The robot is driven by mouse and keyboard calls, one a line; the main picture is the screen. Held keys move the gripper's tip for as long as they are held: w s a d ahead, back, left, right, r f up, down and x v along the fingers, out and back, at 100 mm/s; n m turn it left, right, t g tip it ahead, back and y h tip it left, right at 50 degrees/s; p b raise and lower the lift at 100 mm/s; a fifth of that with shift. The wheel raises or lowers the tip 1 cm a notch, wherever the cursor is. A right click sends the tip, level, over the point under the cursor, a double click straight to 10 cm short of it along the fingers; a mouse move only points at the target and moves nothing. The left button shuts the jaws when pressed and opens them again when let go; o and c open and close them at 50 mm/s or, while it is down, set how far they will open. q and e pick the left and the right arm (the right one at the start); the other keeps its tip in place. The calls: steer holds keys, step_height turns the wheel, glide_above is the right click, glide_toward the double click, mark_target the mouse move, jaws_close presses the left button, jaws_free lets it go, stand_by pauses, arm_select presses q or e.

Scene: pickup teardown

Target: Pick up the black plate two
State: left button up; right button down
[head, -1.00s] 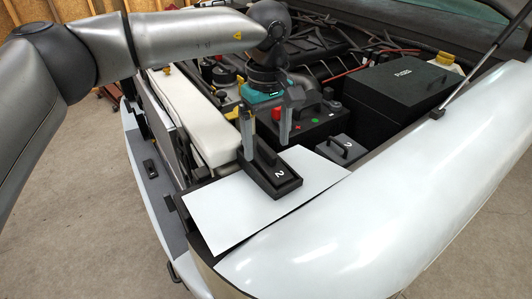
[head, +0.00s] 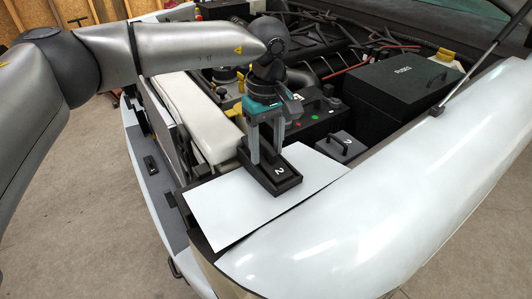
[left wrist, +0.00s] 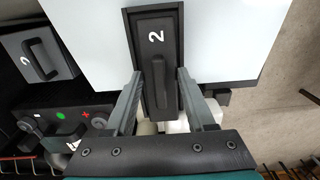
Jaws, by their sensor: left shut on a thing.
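The black plate two (head: 285,171) is a dark, long block with a white "2" and a raised handle. It lies in a black tray-like frame (head: 276,190) on the white panel at the front corner of the vehicle. It also shows at the top centre of the left wrist view (left wrist: 154,28). My left gripper (head: 267,157) comes down from above with one finger on each side of the plate's handle end, shut on it. In the left wrist view the fingers (left wrist: 159,75) flank the plate. The exact contact is hard to see. My right gripper is not in view.
A grey block marked "2" with a handle (head: 345,146) stands right of the plate; a black battery-like box (head: 315,125) is behind. A large black fuse box (head: 400,87) is farther right. A white fender (head: 400,190) fills the front right.

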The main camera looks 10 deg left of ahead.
arm_select(q)
jaws_close()
steer(key=shift+r, duration=0.1)
